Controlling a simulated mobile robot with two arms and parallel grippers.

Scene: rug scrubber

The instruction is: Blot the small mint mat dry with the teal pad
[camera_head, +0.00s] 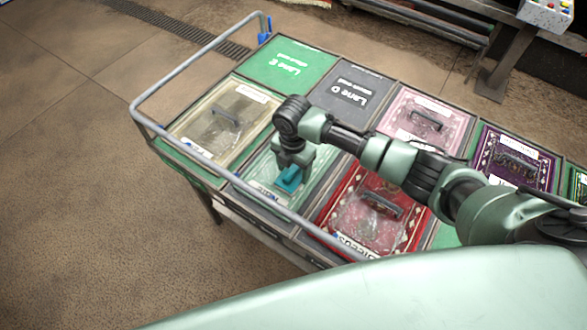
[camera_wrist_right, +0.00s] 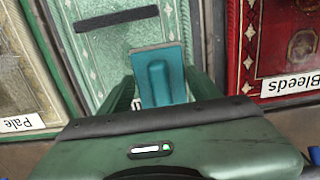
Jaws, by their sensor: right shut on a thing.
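The small mint mat (camera_head: 265,160) lies in a framed compartment near the front of the cart, between a cream mat and a red mat. The teal pad (camera_head: 290,180) is in my right gripper (camera_head: 292,166), over the near end of the mint mat. In the right wrist view the teal pad (camera_wrist_right: 160,78) sits between the green fingers, with the mint mat (camera_wrist_right: 113,48) behind it. A dark handle bar (camera_wrist_right: 116,18) lies across the mint mat there. I cannot tell whether the pad touches the mat. My left gripper is not in view.
The cream mat (camera_head: 197,132) on the left and red mat (camera_head: 345,222) on the right each carry a handle and look wet. Pink (camera_head: 405,122) and purple (camera_head: 500,158) mats lie farther right. A grey rail (camera_head: 205,45) edges the cart. The green and grey lane panels (camera_head: 288,62) are bare.

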